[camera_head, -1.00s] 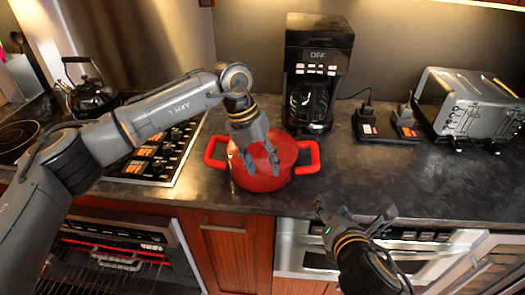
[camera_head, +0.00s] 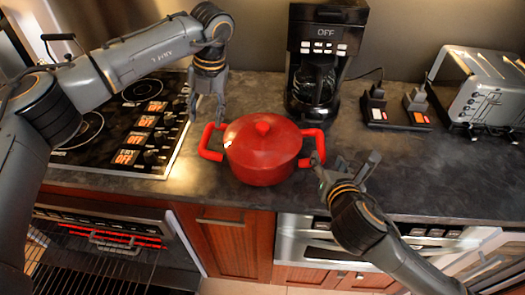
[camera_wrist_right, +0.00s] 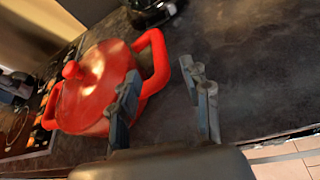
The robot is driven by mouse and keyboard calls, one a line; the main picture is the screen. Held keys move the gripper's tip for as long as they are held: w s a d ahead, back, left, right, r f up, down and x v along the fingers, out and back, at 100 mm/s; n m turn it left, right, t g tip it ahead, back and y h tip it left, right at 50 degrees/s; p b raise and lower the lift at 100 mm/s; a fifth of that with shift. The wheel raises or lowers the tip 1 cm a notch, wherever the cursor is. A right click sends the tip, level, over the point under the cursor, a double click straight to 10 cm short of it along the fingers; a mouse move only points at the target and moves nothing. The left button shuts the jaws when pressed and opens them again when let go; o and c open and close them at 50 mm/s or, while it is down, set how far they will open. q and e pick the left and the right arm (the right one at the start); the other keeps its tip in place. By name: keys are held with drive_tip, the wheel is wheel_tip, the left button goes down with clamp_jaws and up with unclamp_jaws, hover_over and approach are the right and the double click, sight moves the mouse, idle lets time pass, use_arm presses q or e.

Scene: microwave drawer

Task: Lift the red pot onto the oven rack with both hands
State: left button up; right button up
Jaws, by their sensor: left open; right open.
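The red pot (camera_head: 258,160) with its lid on stands on the dark counter, a loop handle on each side. My left gripper (camera_head: 207,112) is open, pointing down just behind the pot's left handle (camera_head: 208,143). My right gripper (camera_head: 345,165) is open beside the right handle (camera_head: 318,146). In the right wrist view the pot (camera_wrist_right: 92,92) is at the left, one finger overlaps the near part of its handle, and the other finger of my right gripper (camera_wrist_right: 165,95) is over bare counter. I cannot tell whether it touches the handle. The oven rack (camera_head: 85,275) shows at the lower left.
The oven door opening is below the counter at the left, under the stovetop (camera_head: 125,130). A coffee maker (camera_head: 322,60) stands behind the pot. A toaster (camera_head: 485,90) and a switch box (camera_head: 395,116) are at the right.

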sight(205, 139)
use_arm(q)
drive_tip(key=f, duration=0.3)
drive_tip(key=a+f, duration=0.1)
drive_tip(key=f, duration=0.2)
drive_tip(key=a+f, duration=0.1)
drive_tip(key=f, duration=0.2)
drive_tip(key=shift+s+f, duration=0.1)
drive_tip(key=shift+f, duration=0.25)
use_arm(e)
drive_tip(key=x, duration=0.9)
drive_tip(key=shift+w+f, duration=0.1)
drive_tip(key=shift+w, duration=0.3)
use_arm(q)
clamp_jaws()
use_arm(e)
clamp_jaws()
